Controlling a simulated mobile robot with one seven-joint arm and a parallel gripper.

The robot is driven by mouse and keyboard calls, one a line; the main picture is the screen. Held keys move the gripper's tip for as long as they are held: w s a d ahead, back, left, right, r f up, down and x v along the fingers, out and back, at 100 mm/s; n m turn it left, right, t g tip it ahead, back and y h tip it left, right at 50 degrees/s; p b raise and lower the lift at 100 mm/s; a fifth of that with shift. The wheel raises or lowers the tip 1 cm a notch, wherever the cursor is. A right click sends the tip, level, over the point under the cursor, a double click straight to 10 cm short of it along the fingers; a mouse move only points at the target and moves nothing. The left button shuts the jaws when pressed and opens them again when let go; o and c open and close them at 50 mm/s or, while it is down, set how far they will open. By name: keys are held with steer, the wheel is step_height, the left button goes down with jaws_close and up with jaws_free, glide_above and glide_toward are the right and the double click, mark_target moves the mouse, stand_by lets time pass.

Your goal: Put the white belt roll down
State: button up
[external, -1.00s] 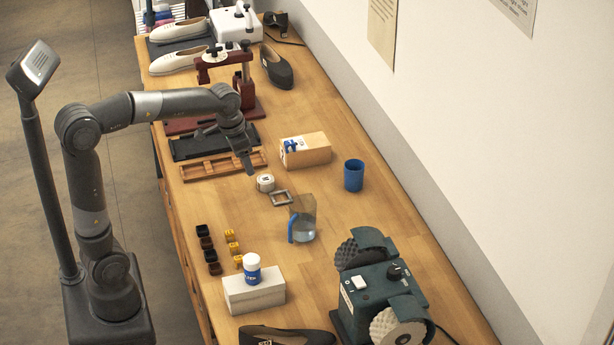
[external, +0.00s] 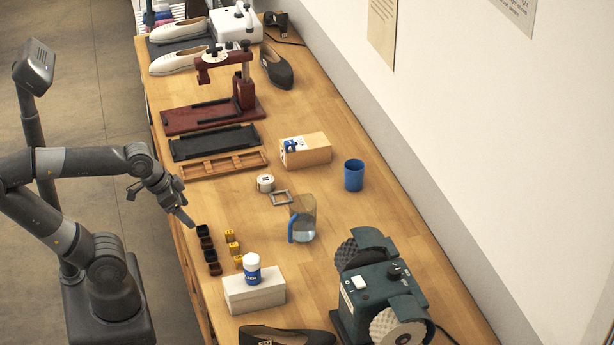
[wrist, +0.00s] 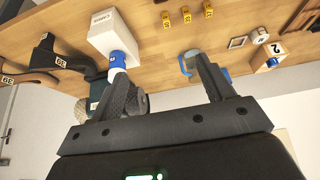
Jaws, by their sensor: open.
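The white belt roll (external: 265,183) stands on the wooden bench, beside the grey square buckle frame (external: 281,198). The roll also shows small near the top right of the wrist view (wrist: 259,36). My gripper (external: 160,203) is open and empty at the bench's left edge, left of and apart from the roll. In the wrist view its two fingers (wrist: 155,70) are spread with nothing held between them.
A wooden tray (external: 222,164) lies behind the roll. A box with blue-and-white items (external: 306,150) and a blue cup (external: 354,175) are to its right. A jug (external: 302,224), small dark and yellow blocks (external: 231,236), and a white box with a bottle (external: 254,293) are nearer.

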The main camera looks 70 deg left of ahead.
steer(key=m+t+y, duration=0.5)
steer(key=m+y, duration=0.1)
steer(key=m, duration=1.9)
glide_toward(262, 181)
steer(key=shift+s+d+f, duration=0.65)
steer(key=shift+s+d, duration=0.05)
steer(key=shift+d, duration=0.15)
steer(key=m, duration=0.1)
steer(key=a+m, duration=0.1)
steer(key=m, duration=0.1)
steer(key=shift+w+r+m+t, duration=0.1)
steer(key=shift+r+m+t, duration=0.05)
steer(key=shift+m+t, duration=0.2)
steer(key=shift+a+r+m+t, duration=0.1)
steer(key=shift+a+m+t, duration=0.2)
steer(key=shift+m, duration=0.55)
steer(key=x, duration=1)
steer(key=shift+w+a, duration=0.2)
steer(key=shift+w, duration=0.15)
